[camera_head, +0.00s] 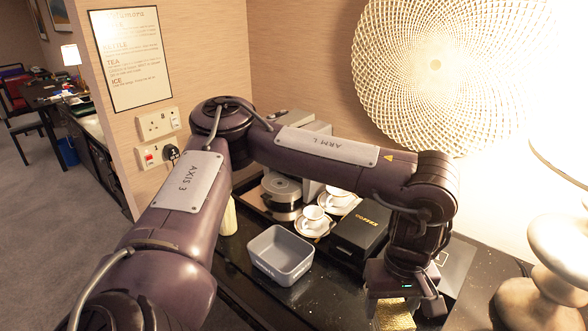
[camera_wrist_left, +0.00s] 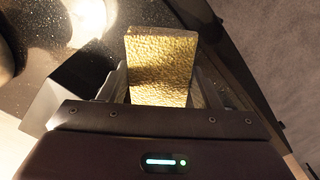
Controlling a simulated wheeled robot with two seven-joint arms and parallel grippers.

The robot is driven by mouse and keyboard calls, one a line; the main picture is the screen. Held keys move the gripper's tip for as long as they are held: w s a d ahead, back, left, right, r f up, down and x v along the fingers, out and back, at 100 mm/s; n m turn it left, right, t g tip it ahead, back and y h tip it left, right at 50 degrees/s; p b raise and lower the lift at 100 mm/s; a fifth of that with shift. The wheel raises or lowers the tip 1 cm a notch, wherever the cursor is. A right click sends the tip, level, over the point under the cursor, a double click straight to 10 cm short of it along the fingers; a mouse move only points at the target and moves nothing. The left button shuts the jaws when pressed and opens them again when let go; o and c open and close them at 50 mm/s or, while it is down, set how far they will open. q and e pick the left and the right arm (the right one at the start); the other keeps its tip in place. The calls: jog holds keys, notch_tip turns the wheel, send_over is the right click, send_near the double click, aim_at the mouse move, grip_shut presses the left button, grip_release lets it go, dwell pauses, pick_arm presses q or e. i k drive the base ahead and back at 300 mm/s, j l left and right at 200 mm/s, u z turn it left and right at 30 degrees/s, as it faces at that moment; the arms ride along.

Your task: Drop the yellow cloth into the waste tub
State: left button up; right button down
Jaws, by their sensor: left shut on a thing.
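The yellow cloth (camera_head: 396,316) hangs from my left gripper (camera_head: 404,298), low at the right of the counter in the head view. In the left wrist view the cloth (camera_wrist_left: 160,62) stands out as a textured yellow slab between the fingers, and my left gripper (camera_wrist_left: 160,92) is shut on it. The grey open tub (camera_head: 274,268), which I take for the waste tub, sits on the dark counter to the left of the gripper. Its visible inside looks empty. The right gripper is not in view.
A black box (camera_head: 360,232) and two white cups on saucers (camera_head: 313,215) stand between tub and gripper or behind. A large lamp base (camera_head: 545,270) stands at the right. The counter (camera_head: 318,296) is clear before the tub.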

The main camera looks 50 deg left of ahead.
aim_at(284, 263)
jog(key=u, duration=1.65)
